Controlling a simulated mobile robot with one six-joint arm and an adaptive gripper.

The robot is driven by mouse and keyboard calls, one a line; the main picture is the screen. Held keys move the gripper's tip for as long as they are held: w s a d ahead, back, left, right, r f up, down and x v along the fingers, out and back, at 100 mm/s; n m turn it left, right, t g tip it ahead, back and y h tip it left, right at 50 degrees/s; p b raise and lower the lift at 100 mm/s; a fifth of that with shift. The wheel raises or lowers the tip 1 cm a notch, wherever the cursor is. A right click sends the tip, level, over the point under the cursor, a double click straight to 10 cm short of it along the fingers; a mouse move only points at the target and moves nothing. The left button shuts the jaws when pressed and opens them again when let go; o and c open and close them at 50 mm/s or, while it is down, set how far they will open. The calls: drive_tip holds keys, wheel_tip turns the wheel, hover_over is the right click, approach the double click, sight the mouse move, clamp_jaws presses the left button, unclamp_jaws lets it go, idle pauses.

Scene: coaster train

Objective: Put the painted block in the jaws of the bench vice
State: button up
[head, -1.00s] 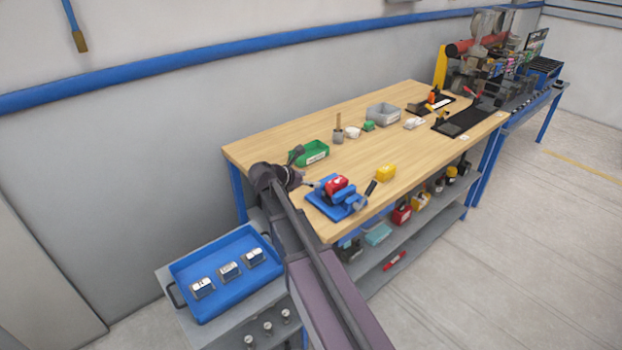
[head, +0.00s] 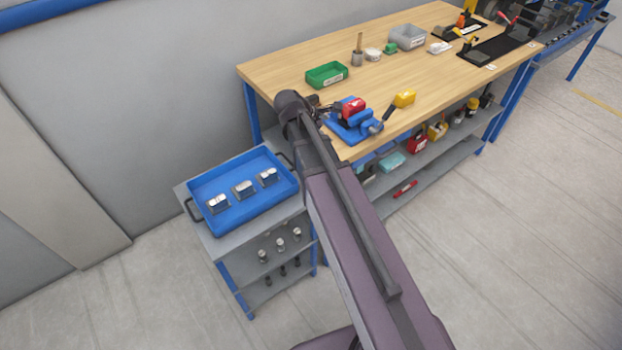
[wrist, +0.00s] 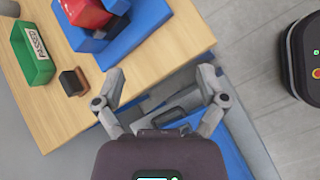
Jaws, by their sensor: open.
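The red painted block (head: 353,106) sits at the blue bench vice (head: 345,130) on the near left corner of the wooden bench. It looks to be in the vice's jaws, but the contact is too small to tell. In the wrist view, the red block (wrist: 86,12) and part of the blue vice (wrist: 140,22) show at the top edge, beyond my fingers. My gripper (wrist: 161,72) is open with nothing between its fingertips. In the head view, my gripper (head: 316,104) is left of the vice, partly hidden by my arm.
A small dark block (wrist: 73,82) lies on the bench in the wrist view. A blue tray (head: 208,187) with metal pieces is on a cart at left. The bench middle is clear.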

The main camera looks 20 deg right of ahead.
drive_tip(key=s+a+f+m+g+y, duration=0.1)
drive_tip(key=s+a+f+m+y, duration=0.1)
drive_tip(key=s+a+m+y, duration=0.2)
drive_tip(key=s+a+f+m+g+y, duration=0.1)
drive_tip(key=s+a+m+y, duration=0.3)
drive_tip(key=s+m, duration=0.6)
drive_tip(key=shift+s+a+f, duration=0.45)
drive_tip(key=shift+a+f, duration=0.25)
drive_tip(key=shift+f, duration=0.15)
